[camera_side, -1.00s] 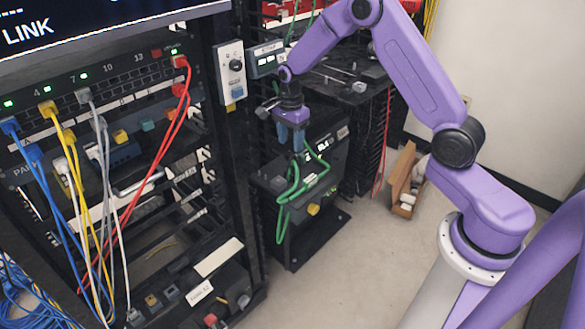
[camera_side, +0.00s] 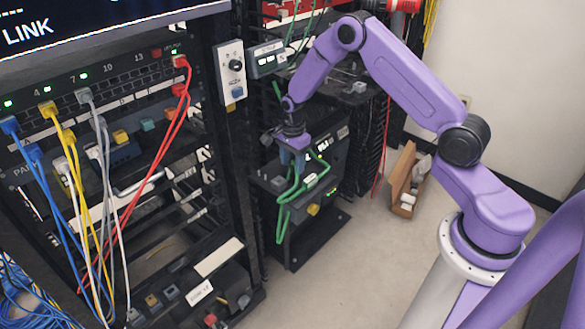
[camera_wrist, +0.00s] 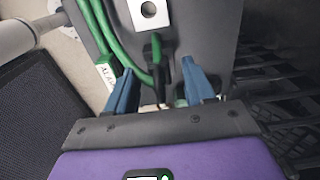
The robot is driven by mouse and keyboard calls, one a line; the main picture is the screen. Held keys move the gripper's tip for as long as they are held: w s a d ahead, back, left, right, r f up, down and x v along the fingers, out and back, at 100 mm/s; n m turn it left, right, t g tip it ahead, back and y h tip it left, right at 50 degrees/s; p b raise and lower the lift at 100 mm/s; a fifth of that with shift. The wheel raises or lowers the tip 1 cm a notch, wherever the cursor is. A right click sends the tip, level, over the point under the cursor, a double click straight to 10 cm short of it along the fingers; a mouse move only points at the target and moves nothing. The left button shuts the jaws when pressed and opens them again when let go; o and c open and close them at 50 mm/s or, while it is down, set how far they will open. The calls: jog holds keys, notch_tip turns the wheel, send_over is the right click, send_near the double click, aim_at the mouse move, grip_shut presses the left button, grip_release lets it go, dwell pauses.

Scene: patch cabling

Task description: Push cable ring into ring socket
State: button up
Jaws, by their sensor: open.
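My gripper (camera_wrist: 160,90) is open, its two blue fingers apart. It points down at the dark unit with the green cable, and in the side view (camera_side: 298,158) it is just above that cable. The green cable (camera_wrist: 104,38) runs in a loop with a white printed tag; in the side view it hangs as a loop (camera_side: 283,205). A dark, narrow cable end (camera_wrist: 158,58) lies between the fingers; I cannot tell whether they touch it. A white square plate with a round hole (camera_wrist: 149,13) is beyond the fingers. I cannot tell which part is the ring or its socket.
A rack with blue, yellow, white and red cables (camera_side: 120,150) stands at left. A yellow knob (camera_side: 313,209) is on the dark unit's front. An open cardboard box (camera_side: 403,185) lies on the floor, with clear floor in front.

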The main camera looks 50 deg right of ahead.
grip_shut()
jog(key=shift+r, duration=0.1)
jog(key=shift+r, duration=0.45)
notch_tip(320, 180, up, 2)
jog(key=shift+r, duration=0.1)
jog(key=s+a+r, duration=0.1)
jog(key=s+r, duration=0.9)
jog(key=s, duration=0.3)
send_near(292, 163)
jog(key=a, duration=0.6)
jog(key=shift+s+f, duration=0.1)
